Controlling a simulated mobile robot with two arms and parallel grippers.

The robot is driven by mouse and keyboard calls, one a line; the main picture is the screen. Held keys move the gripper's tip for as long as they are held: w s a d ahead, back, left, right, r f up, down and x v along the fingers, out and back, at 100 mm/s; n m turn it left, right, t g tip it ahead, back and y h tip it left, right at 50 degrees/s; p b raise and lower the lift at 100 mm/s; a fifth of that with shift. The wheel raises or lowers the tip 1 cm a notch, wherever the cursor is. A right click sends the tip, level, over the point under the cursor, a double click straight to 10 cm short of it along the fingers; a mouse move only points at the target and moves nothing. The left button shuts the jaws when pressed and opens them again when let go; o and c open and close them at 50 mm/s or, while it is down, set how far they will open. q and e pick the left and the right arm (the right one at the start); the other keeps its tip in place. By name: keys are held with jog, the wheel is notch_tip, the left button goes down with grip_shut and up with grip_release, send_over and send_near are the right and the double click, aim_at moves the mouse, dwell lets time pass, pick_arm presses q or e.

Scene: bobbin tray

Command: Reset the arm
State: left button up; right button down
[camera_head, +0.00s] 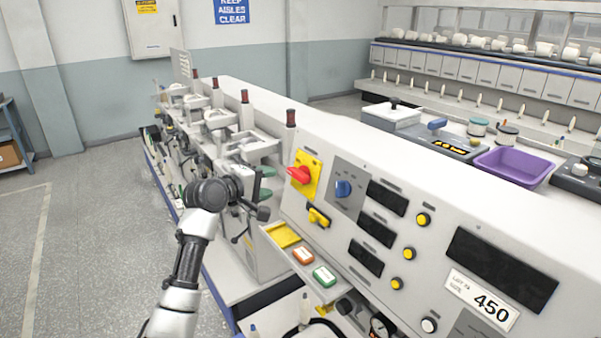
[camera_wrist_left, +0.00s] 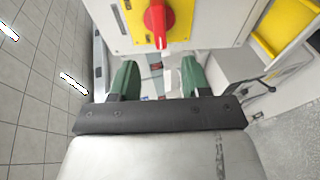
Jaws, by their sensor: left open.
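My left arm comes up from the bottom of the head view, and my left gripper (camera_head: 259,205) is in front of the machine's control panel (camera_head: 385,215), just left of the red rotary switch (camera_head: 300,174). In the left wrist view the left gripper (camera_wrist_left: 159,80) has its two green fingers well apart, with nothing held between them. The red switch on its yellow plate (camera_wrist_left: 128,22) shows just beyond the fingers there. My right arm and gripper are in neither view.
A purple tray (camera_head: 514,166) sits on the back bench. Open floor (camera_head: 95,220) lies to the left.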

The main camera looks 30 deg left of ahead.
pick_arm(q)
jog(key=s+d+f+m+g, duration=0.3)
jog(key=s+d+f+m, duration=0.3)
jog(key=f, duration=0.4)
jog(key=s+d+f+m+g, duration=0.35)
jog(key=s+d+f, duration=0.25)
jog(key=d+f, duration=0.25)
jog(key=s+d+f+m+g+y, duration=0.1)
jog(key=s+d+f+m+g, duration=0.25)
jog(key=s, duration=0.75)
jog(key=s+d+f+m+g+y, duration=0.1)
jog(key=s+d+f+m, duration=0.2)
jog(key=s+d+m, duration=0.5)
jog(key=s+a+f+n+g+b, duration=0.1)
jog(key=s+f+n+b, duration=0.15)
jog(key=f, duration=1.35)
jog(key=s+a+f+n+g+b, duration=0.1)
jog(key=f+b, duration=0.2)
jog(key=f, duration=1.2)
jog(key=s+a+f+b, duration=0.1)
jog(key=s+f+b, duration=0.1)
jog(key=s+f, duration=0.6)
jog(key=s+a+f+g+b, duration=0.1)
jog(key=s+a+f+b, duration=0.1)
jog(key=s+f, duration=0.6)
notch_tip(320, 180, down, 5)
jog(key=shift+r+m, duration=0.15)
jog(key=shift+m, duration=0.2)
